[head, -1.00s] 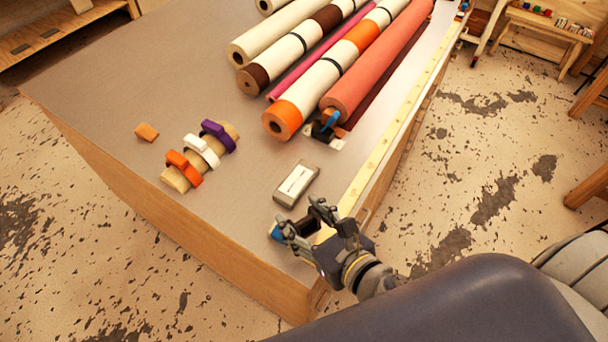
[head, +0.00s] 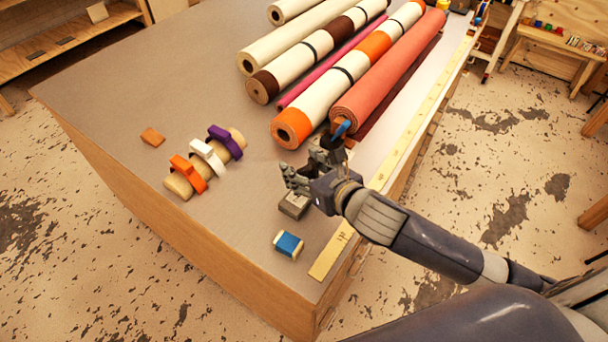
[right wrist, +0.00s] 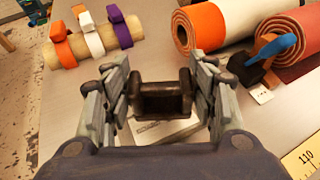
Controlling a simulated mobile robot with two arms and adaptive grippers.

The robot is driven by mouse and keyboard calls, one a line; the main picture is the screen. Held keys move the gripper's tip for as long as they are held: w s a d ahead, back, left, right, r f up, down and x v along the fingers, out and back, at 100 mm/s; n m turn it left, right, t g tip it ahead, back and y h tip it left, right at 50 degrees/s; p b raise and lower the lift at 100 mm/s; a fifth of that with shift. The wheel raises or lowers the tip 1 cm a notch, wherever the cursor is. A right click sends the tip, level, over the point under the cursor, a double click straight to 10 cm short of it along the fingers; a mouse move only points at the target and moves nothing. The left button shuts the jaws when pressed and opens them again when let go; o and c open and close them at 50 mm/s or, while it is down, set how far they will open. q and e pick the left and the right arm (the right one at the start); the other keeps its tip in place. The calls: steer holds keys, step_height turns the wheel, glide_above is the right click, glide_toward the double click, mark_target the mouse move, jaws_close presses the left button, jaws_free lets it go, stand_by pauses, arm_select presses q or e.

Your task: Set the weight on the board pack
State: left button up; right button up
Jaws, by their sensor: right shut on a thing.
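My right gripper (head: 308,168) is over the table near its front right corner, its fingers on either side of a dark brown piece, which I take to be the weight (right wrist: 163,96). The right wrist view shows this piece between the fingertips, with raised ends and a bar. Below it is a pale grey block with a white top (head: 293,206), probably the board pack; it also shows in the right wrist view (right wrist: 160,132). The gripper and the held piece hide much of it. I cannot tell whether the two touch. My left gripper is not in view.
Several rolls, including an orange-ended one (head: 292,128) and a coral one (head: 390,75), lie behind the gripper. A blue-handled dark tool (head: 340,129) is at the coral roll's end. A blue-banded block (head: 288,245), a ringed tube (head: 205,163) and a yellow ruler (head: 330,257) lie nearby.

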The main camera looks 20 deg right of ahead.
steer(key=shift+f, duration=1.6)
steer(key=shift+f, duration=0.15)
steer(key=o, duration=1.5)
steer(key=shift+o, duration=0.2)
steer(key=shift+s, duration=0.1)
steer(key=p+v, duration=0.1)
steer(key=v, duration=1.1)
